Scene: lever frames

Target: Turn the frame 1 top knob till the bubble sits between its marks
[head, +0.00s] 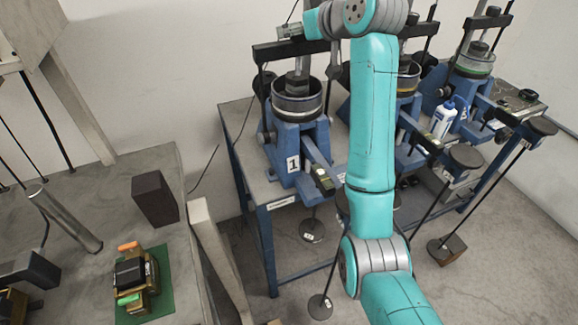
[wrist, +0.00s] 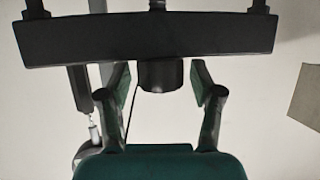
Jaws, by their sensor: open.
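Frame 1 (head: 293,135) is the blue lever frame with the "1" plate, at the left end of the bench. A black crossbar (head: 275,50) spans its top; this crossbar also fills the upper wrist view (wrist: 80,40). A short dark round knob (wrist: 160,76) juts from the bar in the wrist view. My gripper (head: 290,32) is at the crossbar in the head view. In the wrist view its two fingers (wrist: 161,88) are open, one on each side of the knob, with gaps showing. A small yellowish vial (head: 322,179) sits on the frame's lever; its bubble is too small to read.
Two similar blue frames (head: 473,62) stand to the right on the same bench, with a white bottle (head: 442,119) between them. Weights hang below the levers (head: 312,230). A grey table at left holds a dark block (head: 155,198) and a green mat (head: 160,300).

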